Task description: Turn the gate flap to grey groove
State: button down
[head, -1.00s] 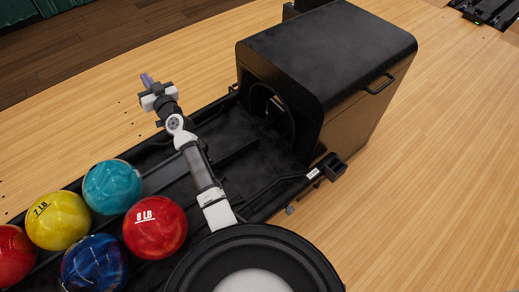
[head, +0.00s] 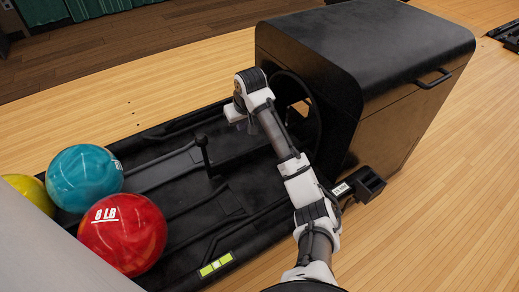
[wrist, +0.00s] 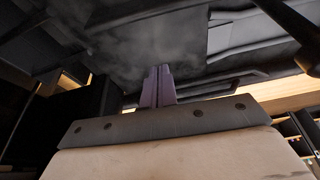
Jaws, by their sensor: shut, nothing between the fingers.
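In the head view, a low dark bar that looks like the gate flap (head: 240,158) lies on the black ball-return bed near the hood opening. A short upright post with a knob (head: 202,143) stands at its left end. The grey groove (head: 168,172) is a paler strip left of the post. My gripper (head: 238,122) hangs above and behind the flap, pointing down, apart from it as far as I can tell. In the wrist view, its purple fingers (wrist: 158,86) are together and empty. A dark rod (wrist: 288,20) at the upper right may be the post.
A teal ball (head: 84,180), a red ball (head: 123,235) and a yellow ball (head: 30,190) rest on the left of the bed. The black hood (head: 365,50) stands close to the right of my arm. The bed between balls and post is clear.

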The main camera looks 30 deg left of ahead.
jog(key=b+x, duration=0.1)
jog(key=x, duration=0.4)
jog(key=b+x, duration=0.1)
jog(key=x, duration=0.4)
jog(key=shift+s+d+f+b, duration=0.1)
jog(key=shift+d+f+b, duration=0.05)
jog(key=shift+f+b, duration=0.2)
jog(key=shift+s+d+r, duration=0.15)
jog(key=shift+s+d, duration=0.2)
jog(key=shift+d, duration=0.2)
jog(key=shift+s+d+r, duration=0.15)
jog(key=shift+s+d, duration=0.2)
jog(key=shift+d, duration=0.15)
jog(key=shift+s+d, duration=0.45)
jog(key=shift+d, duration=0.15)
jog(key=shift+r, duration=0.15)
